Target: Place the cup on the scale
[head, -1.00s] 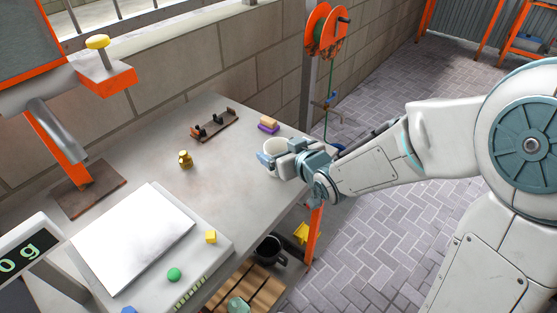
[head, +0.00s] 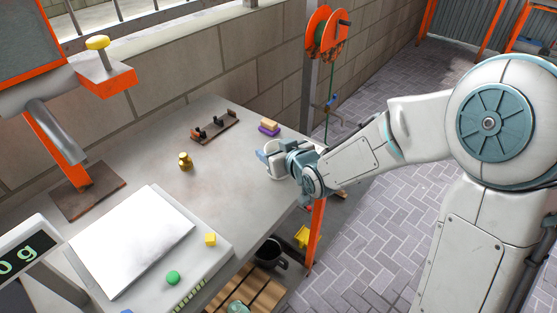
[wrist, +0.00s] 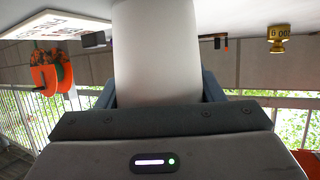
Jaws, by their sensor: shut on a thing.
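I cannot tell whether the cup touches the bench. The scale has a bare silver plate (head: 132,240) at the front left of the bench. Its display (head: 28,247) shows "0 g", partly cut off by the picture edge.
A brass weight (head: 185,160) stands mid-bench, between cup and scale. Green (head: 173,278) and yellow (head: 210,239) pieces sit on the scale's edge. An orange press (head: 75,165) stands at left.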

